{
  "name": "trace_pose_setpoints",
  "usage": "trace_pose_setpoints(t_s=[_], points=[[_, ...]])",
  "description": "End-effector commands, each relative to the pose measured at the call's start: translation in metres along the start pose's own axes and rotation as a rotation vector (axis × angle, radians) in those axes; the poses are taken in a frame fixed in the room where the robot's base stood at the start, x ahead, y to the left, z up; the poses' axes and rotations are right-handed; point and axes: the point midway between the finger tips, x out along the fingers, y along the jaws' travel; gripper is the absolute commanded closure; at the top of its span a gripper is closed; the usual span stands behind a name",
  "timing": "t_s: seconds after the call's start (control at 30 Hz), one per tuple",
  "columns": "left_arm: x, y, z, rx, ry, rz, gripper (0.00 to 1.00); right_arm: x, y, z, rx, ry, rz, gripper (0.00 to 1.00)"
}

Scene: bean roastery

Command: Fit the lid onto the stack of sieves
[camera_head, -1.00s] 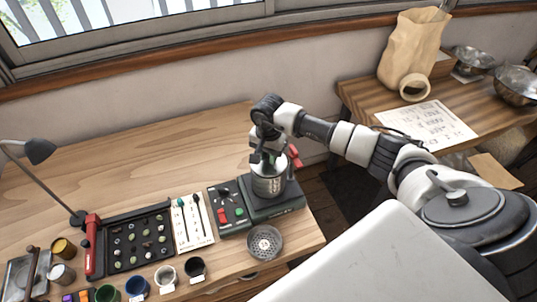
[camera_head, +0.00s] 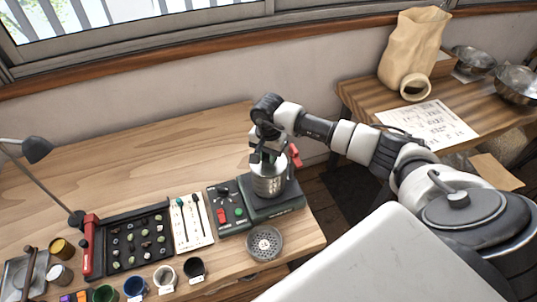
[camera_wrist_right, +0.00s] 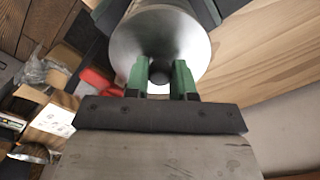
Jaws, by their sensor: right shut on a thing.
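The stack of sieves (camera_head: 269,184) is a silver metal cylinder standing upright on a dark green shaker base (camera_head: 272,203) at the right end of the wooden table. My right gripper (camera_head: 264,157) points down at the top of the stack. In the right wrist view the right gripper (camera_wrist_right: 161,78) has its green fingers shut on the dark knob (camera_wrist_right: 160,72) of a round silver lid (camera_wrist_right: 160,40). The lid is at the top of the stack; whether it is fully seated I cannot tell. My left gripper is not in view.
A perforated sieve dish (camera_head: 264,243) lies in front of the base. A control box (camera_head: 229,208) with red and green buttons stands left of it. A sample tray (camera_head: 138,243), several small cups and a lamp (camera_head: 38,150) are further left. The table's back is clear.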

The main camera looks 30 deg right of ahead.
Motion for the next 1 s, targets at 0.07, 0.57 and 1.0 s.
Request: trace_pose_setpoints(t_s=[0.07,0.57,1.0], points=[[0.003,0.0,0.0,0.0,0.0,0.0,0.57,0.003,0.0,0.0,0.0,0.0,-0.001,1.0],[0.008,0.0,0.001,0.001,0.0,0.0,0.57,0.007,0.0,0.0,0.0,0.0,-0.001,0.65],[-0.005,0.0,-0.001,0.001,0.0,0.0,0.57,-0.015,0.0,-0.001,-0.001,0.002,-0.002,0.65]])
